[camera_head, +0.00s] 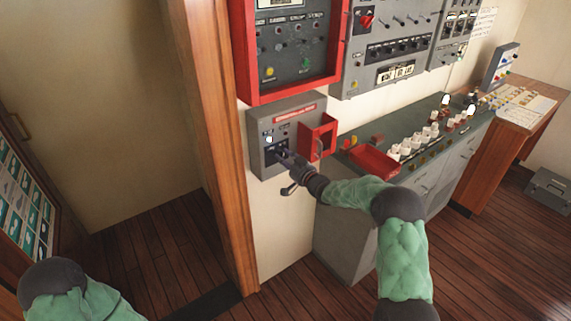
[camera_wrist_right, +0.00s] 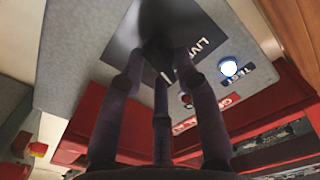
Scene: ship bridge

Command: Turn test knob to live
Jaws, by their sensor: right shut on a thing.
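The test knob (camera_wrist_right: 158,47) is a dark knob on a black plate (camera_wrist_right: 122,42) on the front of a small grey wall box (camera_head: 257,130). White "LIVE" lettering shows beside it in the right wrist view. The fingers of my right gripper (camera_head: 281,156) reach the plate from the front right; in the right wrist view the gripper (camera_wrist_right: 160,65) is closed around the knob. The fingers hide much of the knob, so I cannot tell which way it points. My left arm shows at the lower left, but its gripper is out of view.
A lit white lamp (camera_wrist_right: 229,68) with a "TEST" label sits near the knob. A red open guard (camera_head: 318,140) projects from the box's right side. A red-framed panel (camera_head: 241,50) hangs above. A wooden post (camera_head: 212,130) stands left; a console (camera_head: 430,150) with a red tray (camera_head: 374,163) lies right.

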